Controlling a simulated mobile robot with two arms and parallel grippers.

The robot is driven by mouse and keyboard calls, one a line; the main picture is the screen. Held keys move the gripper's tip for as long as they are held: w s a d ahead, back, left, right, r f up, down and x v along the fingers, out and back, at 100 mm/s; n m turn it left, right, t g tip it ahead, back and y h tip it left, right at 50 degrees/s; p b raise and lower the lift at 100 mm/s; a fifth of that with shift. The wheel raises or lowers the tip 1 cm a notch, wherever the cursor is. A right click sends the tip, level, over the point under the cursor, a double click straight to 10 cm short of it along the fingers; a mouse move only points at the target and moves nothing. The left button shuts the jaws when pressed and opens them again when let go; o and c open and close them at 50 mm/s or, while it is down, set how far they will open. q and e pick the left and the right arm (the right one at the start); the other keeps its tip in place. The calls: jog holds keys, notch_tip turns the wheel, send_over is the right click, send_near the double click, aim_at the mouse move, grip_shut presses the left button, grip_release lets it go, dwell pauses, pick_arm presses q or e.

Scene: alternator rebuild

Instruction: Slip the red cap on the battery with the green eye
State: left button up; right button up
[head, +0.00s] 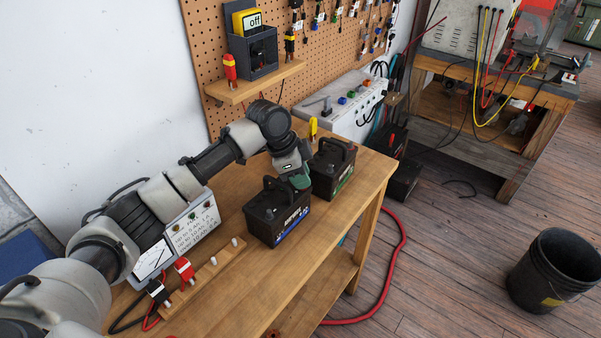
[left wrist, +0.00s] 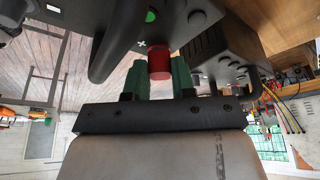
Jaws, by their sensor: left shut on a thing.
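My left gripper (head: 301,181) is shut on the red cap (left wrist: 160,63), which sits between its green fingers in the left wrist view. In the head view the cap is hidden. A black battery with a green eye (left wrist: 151,16) and a white plus mark is right by the cap in the wrist view. I cannot tell whether the cap touches its post. A second dark battery (left wrist: 222,48) is to the right there. The head view shows a blue-striped battery (head: 272,218) in front and a green-striped battery (head: 333,171) behind. Their eyes are not clear there.
The batteries stand on a wooden bench (head: 330,228). A peg rail (head: 204,277), a meter box (head: 198,219) and red and black clamps lie to the left. A pegboard with a shelf (head: 255,84) is behind. A bucket (head: 556,275) stands on the floor at right.

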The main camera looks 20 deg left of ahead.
pick_arm(q)
jog(key=shift+f, duration=0.3)
jog(key=o, duration=0.8)
jog(key=b+v, duration=0.1)
jog(key=v, duration=1)
jog(key=shift+f, duration=0.1)
